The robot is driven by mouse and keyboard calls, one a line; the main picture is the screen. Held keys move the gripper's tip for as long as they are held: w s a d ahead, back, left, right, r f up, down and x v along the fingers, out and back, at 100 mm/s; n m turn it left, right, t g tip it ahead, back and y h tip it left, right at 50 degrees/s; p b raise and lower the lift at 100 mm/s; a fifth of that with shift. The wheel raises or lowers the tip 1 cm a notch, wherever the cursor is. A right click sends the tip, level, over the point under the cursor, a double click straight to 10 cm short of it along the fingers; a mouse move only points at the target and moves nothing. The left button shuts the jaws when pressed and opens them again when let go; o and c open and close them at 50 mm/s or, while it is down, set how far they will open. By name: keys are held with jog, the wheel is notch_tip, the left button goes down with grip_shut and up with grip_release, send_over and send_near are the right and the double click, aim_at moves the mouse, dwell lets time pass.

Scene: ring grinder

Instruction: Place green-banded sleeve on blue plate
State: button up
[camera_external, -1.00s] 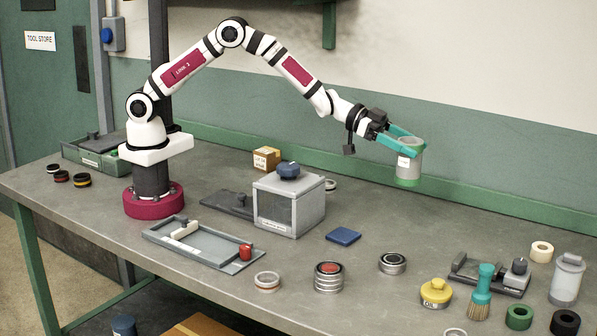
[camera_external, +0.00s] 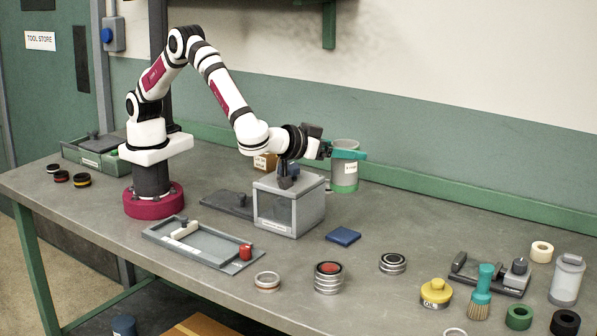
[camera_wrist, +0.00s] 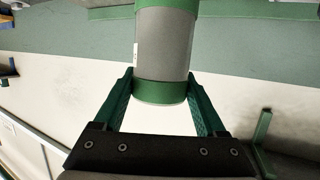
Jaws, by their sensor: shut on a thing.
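The green-banded sleeve (camera_external: 345,172) is a grey cylinder with a green band at each end and a small white label. My gripper (camera_external: 345,154) has teal fingers and is shut on it, holding it upright behind and right of the grey box. In the wrist view the sleeve (camera_wrist: 165,45) sits between the two fingers of my gripper (camera_wrist: 163,95), near one green band. Whether its lower end touches the bench cannot be told. The blue plate (camera_external: 343,236) is a small flat square on the bench, in front of the sleeve, with nothing on it.
The grey box (camera_external: 289,206) stands just left of the plate, under my wrist. Stacked rings (camera_external: 329,277), a ring pair (camera_external: 392,263) and a yellow-capped jar (camera_external: 436,292) stand in front and right.

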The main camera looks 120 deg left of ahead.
jog(key=s+d+f+n+g, duration=0.2)
jog(key=s+d+f, duration=0.2)
jog(key=s, duration=0.2)
jog(key=shift+y, duration=0.4)
jog(key=w+a+f, duration=0.1)
jog(key=a+f, duration=0.2)
jog(key=w+a+f, duration=0.1)
jog(key=a+f, duration=0.2)
jog(key=a, duration=0.1)
jog(key=w+a+f, duration=0.1)
jog(key=a+f, duration=0.2)
jog(key=f, duration=0.1)
jog(key=shift+a, duration=0.25)
jog(key=shift+f, duration=0.35)
jog(key=shift+f, duration=0.2)
jog(key=o, duration=1.3)
jog(key=shift+r, duration=0.1)
